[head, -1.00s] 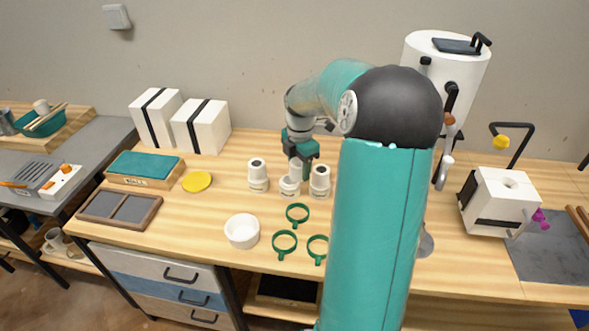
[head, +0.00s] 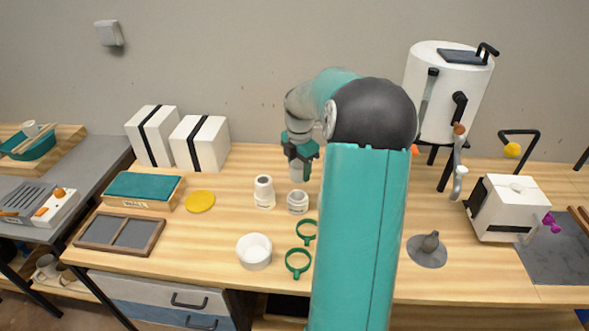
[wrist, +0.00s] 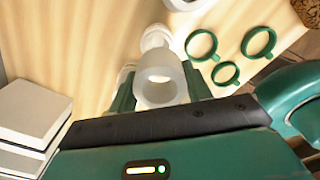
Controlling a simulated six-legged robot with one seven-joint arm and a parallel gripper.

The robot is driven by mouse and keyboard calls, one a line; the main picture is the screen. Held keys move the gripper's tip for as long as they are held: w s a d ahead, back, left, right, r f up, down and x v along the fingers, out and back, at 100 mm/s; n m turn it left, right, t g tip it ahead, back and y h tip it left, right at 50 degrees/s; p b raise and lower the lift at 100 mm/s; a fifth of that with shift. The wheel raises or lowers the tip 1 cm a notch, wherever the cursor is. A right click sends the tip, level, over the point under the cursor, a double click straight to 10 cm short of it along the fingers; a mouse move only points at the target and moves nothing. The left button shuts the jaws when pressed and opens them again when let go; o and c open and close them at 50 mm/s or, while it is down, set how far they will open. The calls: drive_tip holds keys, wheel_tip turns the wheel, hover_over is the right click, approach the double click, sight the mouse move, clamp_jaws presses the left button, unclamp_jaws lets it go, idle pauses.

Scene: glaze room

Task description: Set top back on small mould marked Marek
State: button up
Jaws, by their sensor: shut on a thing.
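My gripper (head: 300,165) is shut on a white mould top (head: 297,173), held above the table at the back of the small moulds. In the wrist view the top (wrist: 160,85) shows as a hollow white piece between the jaws. A small white mould without a top (head: 297,203) stands below it in the head view, with a gap between them. To its left stands a taller small mould with a narrower upper part (head: 264,192). Their labels are too small to read. My arm hides the area to the right, where a third mould showed earlier.
A white bowl (head: 254,251) and green rings (head: 298,263) lie in front of the moulds. A yellow disc (head: 200,201), white strapped boxes (head: 200,142) and a teal-topped block (head: 142,189) are at left. A grey handled piece (head: 428,250) lies right of my arm.

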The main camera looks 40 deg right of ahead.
drive_tip(key=shift+w+f, duration=0.1)
drive_tip(key=shift+f, duration=0.5)
drive_tip(key=shift+w+f, duration=0.15)
drive_tip(key=shift+f, duration=2.3)
drive_tip(key=shift+f, duration=0.9)
drive_tip(key=o, duration=1.6)
drive_tip(key=shift+o, duration=0.2)
